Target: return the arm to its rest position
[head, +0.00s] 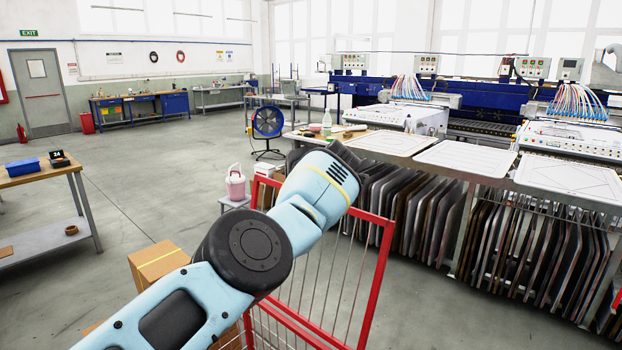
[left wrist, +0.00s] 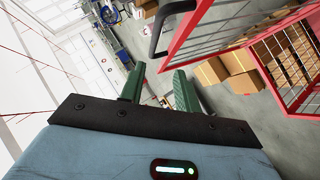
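My left arm (head: 250,240) reaches in from the lower left of the head view. It is bent upward, with its wrist end in front of the red wire cart. My left gripper (left wrist: 159,70) shows in the left wrist view. Its two green fingers stand apart with nothing between them, so it is open and empty. In the head view its fingers are hidden. My right gripper is in neither view.
The red wire cart (head: 376,285) stands close around my forearm. Cardboard boxes (head: 158,262) sit beside it; more boxes (left wrist: 243,72) show in the left wrist view. Behind are a pink bucket (head: 235,186) and racks of dark panels (head: 540,235). The left floor is largely clear.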

